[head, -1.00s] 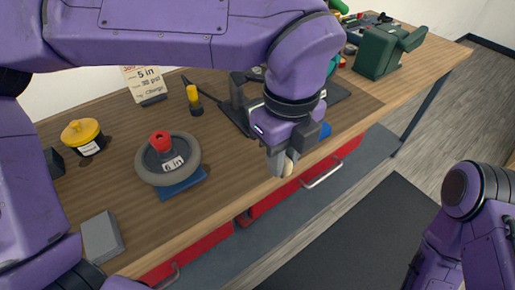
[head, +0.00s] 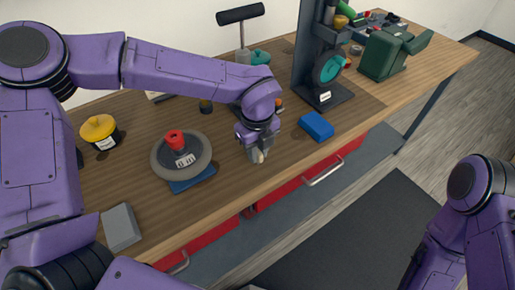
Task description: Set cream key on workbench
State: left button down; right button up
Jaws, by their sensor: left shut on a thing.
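My left gripper (head: 257,157) is over the front part of the wooden workbench (head: 226,190), right of the wheel. Its fingers point down and are shut on a small cream piece, the cream key (head: 261,157), of which only a little shows between the fingertips. It is close to the bench top; I cannot tell whether the key touches the wood. My right arm shows at the lower right, but its gripper is out of view.
A grey wheel (head: 161,158) with a red knob sits on a blue block left of the gripper. A blue block (head: 316,126) lies to the right. A yellow-lidded pot (head: 99,128), a grey block (head: 121,228), a dark press stand (head: 330,97) and a green vise (head: 384,54) also stand on the bench.

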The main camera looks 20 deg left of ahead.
pick_arm(q)
jog(key=shift+s, duration=0.1)
jog(key=c, duration=1)
grip_release()
jog(key=shift+f, duration=0.1)
notch_tip(320, 180, up, 12)
jog(key=shift+r+b, duration=0.2)
jog(key=shift+b, duration=0.3)
